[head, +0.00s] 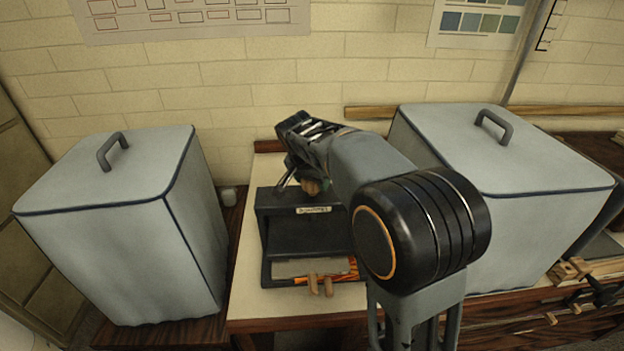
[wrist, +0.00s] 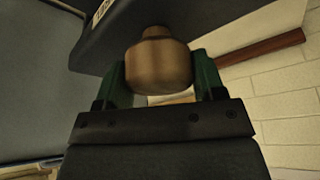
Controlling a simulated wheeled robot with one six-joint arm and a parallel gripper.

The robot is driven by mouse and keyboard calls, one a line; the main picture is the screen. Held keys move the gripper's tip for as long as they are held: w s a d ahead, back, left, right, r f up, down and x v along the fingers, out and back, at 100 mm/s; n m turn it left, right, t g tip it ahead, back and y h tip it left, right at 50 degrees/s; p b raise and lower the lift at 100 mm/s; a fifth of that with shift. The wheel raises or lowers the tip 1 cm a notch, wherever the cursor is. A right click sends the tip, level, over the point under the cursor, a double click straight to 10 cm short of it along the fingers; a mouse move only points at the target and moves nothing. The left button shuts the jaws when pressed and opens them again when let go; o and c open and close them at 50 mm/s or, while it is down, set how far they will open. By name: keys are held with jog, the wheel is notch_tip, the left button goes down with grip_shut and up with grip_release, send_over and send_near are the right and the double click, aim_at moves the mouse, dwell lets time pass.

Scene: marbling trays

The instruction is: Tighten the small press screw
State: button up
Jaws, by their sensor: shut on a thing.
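The press is a dark, open-fronted frame (head: 278,235) with a small pale label, standing on the light bench top in the head view. Its round wooden screw knob (wrist: 158,62) sits against the dark press edge in the wrist view. My gripper (wrist: 158,78) has green fingers on either side of this knob and is shut on it. In the head view my gripper (head: 297,184) is at the top of the press, and only a bit of the wooden knob (head: 312,187) shows. My arm hides the right part of the press.
Tall grey covered boxes with handles stand at left (head: 120,230) and right (head: 500,180). Two wooden pegs (head: 320,287) and an orange-patterned sheet (head: 345,276) are low at the press front. A wooden clamp (head: 580,280) is at far right. The bench's left strip is bare.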

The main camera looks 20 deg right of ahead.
jog(key=o, duration=0.9)
jog(key=shift+o, duration=0.2)
jog(key=shift+r, duration=0.1)
jog(key=v, duration=1.3)
jog(key=shift+r, duration=0.35)
jog(key=shift+a, duration=0.1)
